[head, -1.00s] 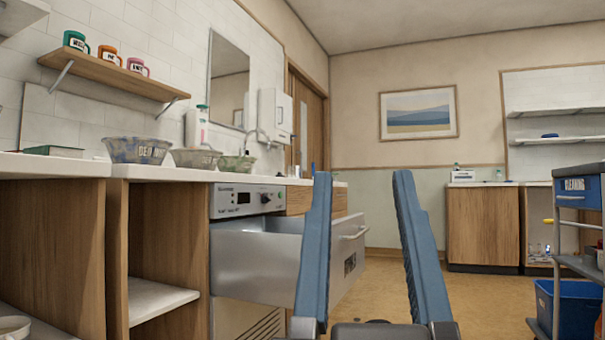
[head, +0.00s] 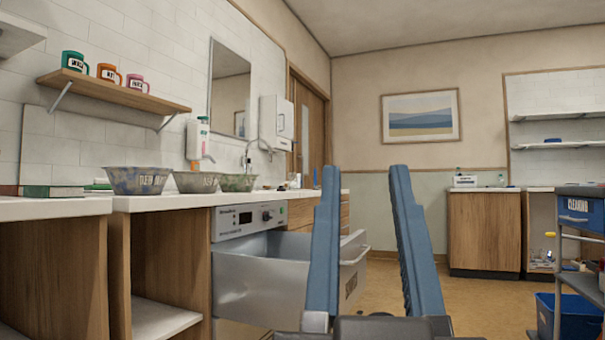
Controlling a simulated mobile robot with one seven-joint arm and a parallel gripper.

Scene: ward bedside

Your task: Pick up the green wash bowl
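Three patterned bowls stand in a row on the white counter (head: 160,202) at the left. The rightmost bowl (head: 238,183) looks the greenest. Lettering on the other two is too small to read. My gripper (head: 363,169) is open and empty, with two blue fingers upright and wide apart. It shows to the right of the bowls and in front of the drawer in the picture, touching none of the bowls.
A steel drawer (head: 262,275) stands pulled out below the counter, beside my left finger. A soap dispenser (head: 198,140) is behind the bowls, and a mug shelf (head: 115,92) is above. A cleaning trolley (head: 580,250) stands at right. Floor (head: 470,305) between is clear.

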